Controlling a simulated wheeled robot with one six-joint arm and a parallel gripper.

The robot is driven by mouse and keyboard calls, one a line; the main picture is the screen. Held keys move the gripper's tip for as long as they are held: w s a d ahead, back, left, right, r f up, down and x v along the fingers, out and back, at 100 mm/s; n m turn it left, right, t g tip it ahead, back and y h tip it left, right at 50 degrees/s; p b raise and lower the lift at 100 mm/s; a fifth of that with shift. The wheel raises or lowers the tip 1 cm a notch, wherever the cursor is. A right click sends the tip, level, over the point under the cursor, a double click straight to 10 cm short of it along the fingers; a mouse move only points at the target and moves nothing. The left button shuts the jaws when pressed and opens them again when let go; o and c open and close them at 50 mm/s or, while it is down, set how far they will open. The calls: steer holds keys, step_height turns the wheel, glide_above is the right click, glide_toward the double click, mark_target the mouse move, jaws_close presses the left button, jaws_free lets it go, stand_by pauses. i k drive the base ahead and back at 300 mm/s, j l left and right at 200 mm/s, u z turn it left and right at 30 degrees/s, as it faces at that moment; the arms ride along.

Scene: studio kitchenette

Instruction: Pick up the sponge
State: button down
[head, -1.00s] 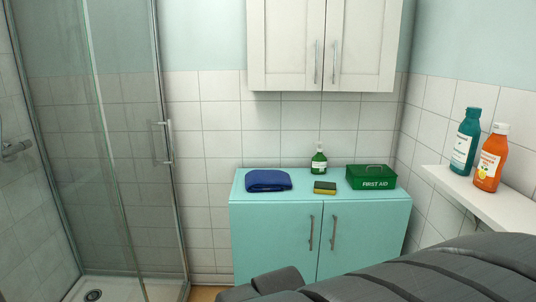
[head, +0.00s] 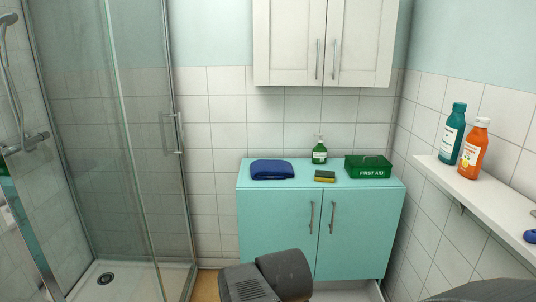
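The sponge (head: 325,176) is small, with a yellow and a dark green layer. It lies flat near the front edge of the turquoise cabinet's top (head: 290,183), between a folded blue cloth (head: 272,169) and a green first aid box (head: 368,167). Grey parts of my arm show at the bottom of the head view, low in front of the cabinet. My gripper's fingers are not in view, so nothing shows them at the sponge.
A green soap pump bottle (head: 319,151) stands behind the sponge. A white wall cabinet (head: 322,42) hangs above. At right, a white shelf (head: 480,198) holds a teal bottle (head: 452,134) and an orange bottle (head: 472,149). A glass shower enclosure (head: 120,140) stands at left.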

mark_target(320, 175)
steer(key=i+l, duration=0.25)
steer(key=i, duration=0.2)
steer(key=i+l, duration=0.25)
steer(key=i, duration=0.2)
steer(key=i+l, duration=0.25)
steer(key=i, duration=0.2)
